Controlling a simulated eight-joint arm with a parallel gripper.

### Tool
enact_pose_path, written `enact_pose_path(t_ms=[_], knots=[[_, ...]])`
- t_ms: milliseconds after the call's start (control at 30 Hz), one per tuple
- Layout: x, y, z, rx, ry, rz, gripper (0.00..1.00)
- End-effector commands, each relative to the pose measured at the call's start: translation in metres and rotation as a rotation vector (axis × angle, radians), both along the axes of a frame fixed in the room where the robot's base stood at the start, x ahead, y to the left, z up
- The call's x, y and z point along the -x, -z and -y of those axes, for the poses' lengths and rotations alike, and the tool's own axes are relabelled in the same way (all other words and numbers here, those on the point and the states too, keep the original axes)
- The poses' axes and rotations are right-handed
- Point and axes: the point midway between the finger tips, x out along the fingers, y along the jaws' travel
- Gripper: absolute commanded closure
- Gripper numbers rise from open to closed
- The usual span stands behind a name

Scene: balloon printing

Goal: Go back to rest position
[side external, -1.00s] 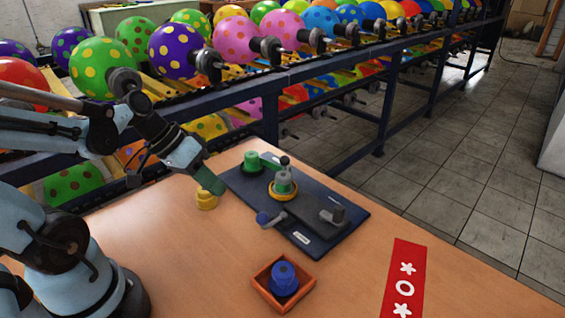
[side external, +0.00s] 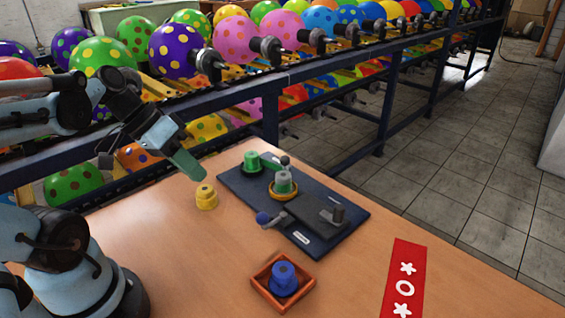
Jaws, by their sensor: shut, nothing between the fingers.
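My gripper (side external: 190,167) is shut and empty, with green fingertips angled down to the right. It is in the air above the table, up and to the left of the yellow knobbed piece (side external: 206,197), apart from it. The yellow piece stands upright on the wooden table. The dark printing board (side external: 335,235) lies to the right of the gripper. On it are a green piece (side external: 252,162), a grey-green piece in a yellow ring (side external: 283,188) and a lever with a blue knob (side external: 264,218).
A blue piece (side external: 284,279) sits in an orange square tray (side external: 268,293) at the front. A red strip with white marks (side external: 404,275) lies at the right. A dark rack (side external: 330,62) of coloured balloons runs behind the table.

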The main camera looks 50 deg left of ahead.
Motion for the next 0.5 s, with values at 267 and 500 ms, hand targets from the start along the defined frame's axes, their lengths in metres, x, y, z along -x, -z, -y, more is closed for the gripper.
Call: enact_pose_path(t_ms=[267, 500], knots=[[-0.007, 0.011, 0.007, -0.095, -0.008, -0.024, 1.0], [-0.031, 0.02, 0.023, -0.308, -0.031, 0.044, 1.0]])
